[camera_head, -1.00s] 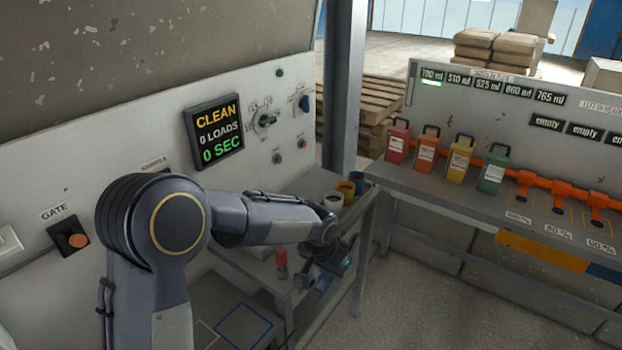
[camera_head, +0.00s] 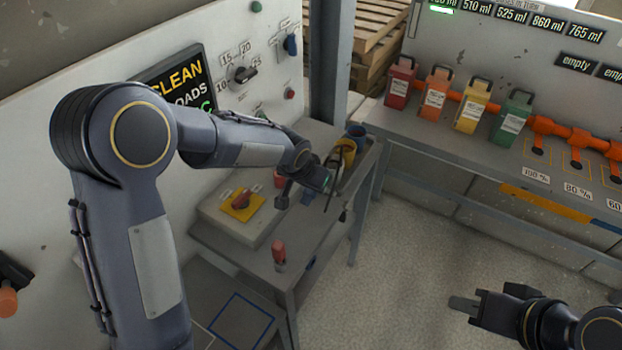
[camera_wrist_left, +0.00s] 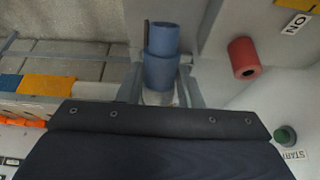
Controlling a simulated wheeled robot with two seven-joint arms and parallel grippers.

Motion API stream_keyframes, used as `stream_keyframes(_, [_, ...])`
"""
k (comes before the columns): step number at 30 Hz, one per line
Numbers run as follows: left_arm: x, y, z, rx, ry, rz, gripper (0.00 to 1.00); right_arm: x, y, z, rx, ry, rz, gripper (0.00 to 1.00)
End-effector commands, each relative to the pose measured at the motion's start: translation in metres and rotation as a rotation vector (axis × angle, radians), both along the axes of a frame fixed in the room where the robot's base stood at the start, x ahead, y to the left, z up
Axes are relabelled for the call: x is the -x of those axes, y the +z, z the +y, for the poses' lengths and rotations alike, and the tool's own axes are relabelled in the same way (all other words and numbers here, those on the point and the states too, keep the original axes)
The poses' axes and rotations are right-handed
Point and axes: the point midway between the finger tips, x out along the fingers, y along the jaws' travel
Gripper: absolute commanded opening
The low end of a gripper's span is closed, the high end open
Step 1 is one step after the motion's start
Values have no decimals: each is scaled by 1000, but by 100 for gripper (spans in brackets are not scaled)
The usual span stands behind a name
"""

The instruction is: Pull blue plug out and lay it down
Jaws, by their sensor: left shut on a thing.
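The blue plug (camera_wrist_left: 162,62) is a blue stepped cylinder between the two grey fingers of my left gripper in the left wrist view. The left gripper (camera_wrist_left: 162,92) is shut on it. In the head view my left gripper (camera_head: 328,182) is over the right part of the small grey table (camera_head: 262,262), close to the cups; the plug is hard to make out there. My right gripper (camera_head: 466,306) is over the floor at the lower right, apart from everything; its jaw opening is unclear.
A red-topped peg (camera_head: 279,252) stands near the table's front. A yellow plate with a red knob (camera_head: 241,204) sits on a box. Coloured canisters (camera_head: 512,118) line the right bench.

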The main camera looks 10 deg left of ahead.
Motion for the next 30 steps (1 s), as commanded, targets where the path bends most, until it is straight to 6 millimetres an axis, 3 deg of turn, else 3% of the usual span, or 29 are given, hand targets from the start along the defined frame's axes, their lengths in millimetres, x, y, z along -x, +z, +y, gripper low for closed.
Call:
stream_keyframes(15, [0, -63, 0, -1, 0, 2, 4, 0, -40, 0, 0, 0, 0, 24])
stream_keyframes(30, [0, -71, 0, 0, 0, 0, 4, 0, -44, 0, 0, 0, 0, 24])
